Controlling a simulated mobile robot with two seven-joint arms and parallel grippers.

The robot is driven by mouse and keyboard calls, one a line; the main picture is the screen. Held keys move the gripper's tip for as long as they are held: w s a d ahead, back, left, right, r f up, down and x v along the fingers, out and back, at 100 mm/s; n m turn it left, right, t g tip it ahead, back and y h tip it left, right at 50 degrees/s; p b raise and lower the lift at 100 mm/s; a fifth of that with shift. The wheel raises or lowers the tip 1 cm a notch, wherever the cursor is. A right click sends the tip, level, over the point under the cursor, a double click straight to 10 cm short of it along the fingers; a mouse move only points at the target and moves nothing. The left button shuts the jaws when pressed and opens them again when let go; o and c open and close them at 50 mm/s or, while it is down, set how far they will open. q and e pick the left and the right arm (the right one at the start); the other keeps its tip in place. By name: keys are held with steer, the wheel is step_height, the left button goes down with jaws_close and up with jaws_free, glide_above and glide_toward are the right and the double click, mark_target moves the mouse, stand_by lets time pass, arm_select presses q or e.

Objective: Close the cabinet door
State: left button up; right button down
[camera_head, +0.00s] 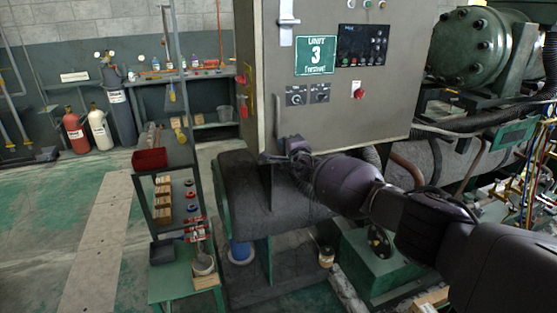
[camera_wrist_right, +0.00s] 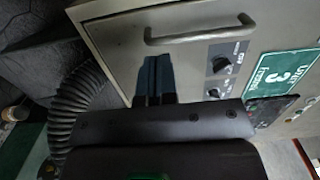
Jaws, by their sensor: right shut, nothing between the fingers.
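The grey cabinet door (camera_head: 390,105) carries a green "Unit 3" sign, knobs, a small dark panel and a red switch. The door looks about flush with the cabinet (camera_head: 244,85); I see no clear gap. My right gripper (camera_head: 270,157) is shut and empty at the door's lower left corner. In the wrist view its dark fingers (camera_wrist_right: 155,62) point at the door face; contact cannot be told. My left gripper is out of view.
A dark tank (camera_head: 240,190) lies under the cabinet. A rack (camera_head: 170,165) with a red bin and boxes stands left of it. Pipes and a green machine (camera_head: 480,45) are at the right. Gas cylinders (camera_head: 120,110) stand at the back; the left floor is clear.

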steer(key=s+a+r+m+g+y+p, duration=0.1)
steer(key=s+a+r+m+p, duration=0.15)
steer(key=s+m, duration=0.9)
steer(key=s+a+r+m+y+p, duration=0.1)
steer(key=s+a+m, duration=0.3)
steer(key=m, duration=1.5)
steer(key=s+d+f+m+h+b, duration=0.1)
steer(key=s+d+f+m+h, duration=0.2)
steer(key=s+d+f+m, duration=0.7)
steer(key=s+d+f+m+h, duration=0.3)
steer(key=s+d+f+m, duration=0.4)
steer(key=d+m, duration=0.55)
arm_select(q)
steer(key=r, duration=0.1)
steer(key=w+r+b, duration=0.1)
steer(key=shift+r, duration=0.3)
arm_select(e)
steer(key=s+d+f+m+g+h, duration=0.1)
steer(key=s+d+f, duration=0.2)
steer(key=s, duration=0.4)
steer(key=s+d+f+m+g+h, duration=0.1)
steer(key=s+d+f+m, duration=0.1)
steer(key=s+d+f, duration=0.2)
steer(key=s+d+f+m+g+h, duration=0.1)
steer(key=s+d+f, duration=0.2)
steer(key=s+f, duration=0.4)
steer(key=s, duration=0.3)
steer(key=shift+s+d+m+g+h, duration=0.15)
steer(key=shift+s+m+g+h, duration=0.15)
steer(key=shift+s+m+g, duration=0.1)
